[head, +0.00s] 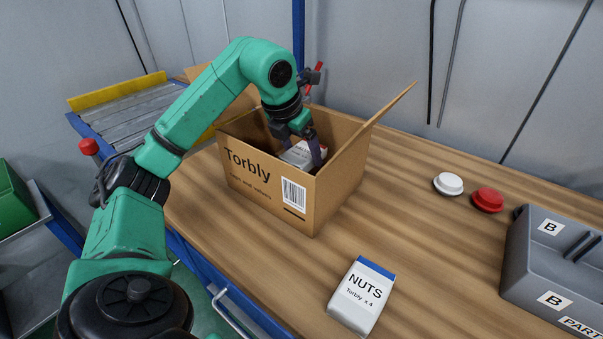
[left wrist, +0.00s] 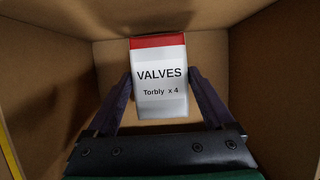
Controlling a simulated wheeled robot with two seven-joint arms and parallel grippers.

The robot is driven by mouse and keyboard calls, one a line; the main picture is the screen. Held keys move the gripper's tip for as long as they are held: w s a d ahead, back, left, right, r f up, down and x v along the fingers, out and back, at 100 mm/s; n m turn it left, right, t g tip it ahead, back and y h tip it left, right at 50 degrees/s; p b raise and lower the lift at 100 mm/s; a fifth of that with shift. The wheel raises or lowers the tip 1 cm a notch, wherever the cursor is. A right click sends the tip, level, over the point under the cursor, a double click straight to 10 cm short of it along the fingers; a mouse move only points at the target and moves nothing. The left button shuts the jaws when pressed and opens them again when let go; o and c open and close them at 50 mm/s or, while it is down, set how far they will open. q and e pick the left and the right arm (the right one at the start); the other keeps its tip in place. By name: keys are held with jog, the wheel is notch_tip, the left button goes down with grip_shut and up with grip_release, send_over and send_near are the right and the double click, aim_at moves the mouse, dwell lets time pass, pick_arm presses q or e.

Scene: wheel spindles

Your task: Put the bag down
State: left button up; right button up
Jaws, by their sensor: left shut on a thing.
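The bag is white with a red top band and reads "VALVES Torbly x 4" (left wrist: 160,90) in the left wrist view. My left gripper (left wrist: 160,100) is shut on the valves bag, with a dark finger on each side of it. In the head view the valves bag (head: 297,155) shows partly, inside the open cardboard Torbly box (head: 262,198), with my left gripper (head: 310,150) reaching in over the rim. I cannot tell whether the bag touches the box floor. A second white bag with a blue band, labelled NUTS (head: 360,295), lies on the table. My right gripper is not in view.
The wooden table (head: 420,220) is clear between the box and the nuts bag. A white button (head: 448,184) and a red button (head: 487,200) sit to the right. A grey tray marked B (head: 530,240) stands at the right edge. One box flap stands up on the right.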

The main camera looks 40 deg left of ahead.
pick_arm(q)
notch_tip(320, 180, down, 4)
jog(key=shift+f+b, duration=0.15)
jog(key=shift+b, duration=0.5)
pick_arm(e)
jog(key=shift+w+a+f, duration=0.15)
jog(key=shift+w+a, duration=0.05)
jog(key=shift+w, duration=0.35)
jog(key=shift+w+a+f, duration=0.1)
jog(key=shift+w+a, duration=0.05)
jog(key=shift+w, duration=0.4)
pick_arm(q)
jog(key=o, duration=1.2)
jog(key=p+v, duration=0.1)
jog(key=v, duration=0.5)
jog(key=shift+w+r+p, duration=0.1)
jog(key=shift+r+p, duration=0.1)
jog(key=shift+p, duration=0.1)
jog(key=p+v, duration=0.1)
jog(key=v, duration=0.5)
jog(key=shift+f, duration=0.1)
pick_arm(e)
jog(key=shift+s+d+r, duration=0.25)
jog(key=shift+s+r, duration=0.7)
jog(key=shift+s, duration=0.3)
